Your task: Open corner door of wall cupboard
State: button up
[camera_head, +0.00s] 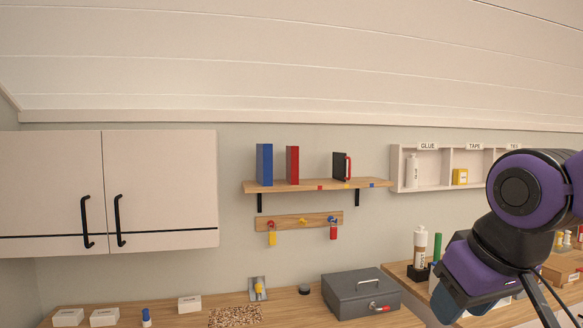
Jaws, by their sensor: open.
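The white wall cupboard hangs at the left of the head view, with two flat doors side by side. The left door (45,180) is nearer the room corner, and its black bar handle (85,222) is upright near its right edge. The right door (170,180) has a similar black handle (119,220) near its left edge. Both doors look shut. My purple and black arm is at the right, far from the cupboard. My gripper does not show, so I see nothing at either handle.
A wooden shelf (222,187) with binders and a hook rail (288,222) are right of the cupboard. Below is a desk (290,308) with a grey cash box (350,292) and small white boxes (104,317). White cubbies (397,165) hang at right. Space before the doors looks clear.

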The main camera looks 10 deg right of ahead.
aim_at(53, 198)
jog(key=i+j, duration=0.2)
jog(key=j, duration=0.15)
jog(key=i+j+z, duration=0.15)
jog(key=i+j, duration=0.2)
jog(key=j, duration=0.3)
jog(key=i+j+z, duration=0.1)
jog(key=j, duration=0.25)
jog(key=i+j, duration=0.25)
jog(key=i+j+z, duration=0.15)
jog(key=j, duration=0.3)
jog(key=i+j, duration=0.15)
jog(key=j, duration=0.25)
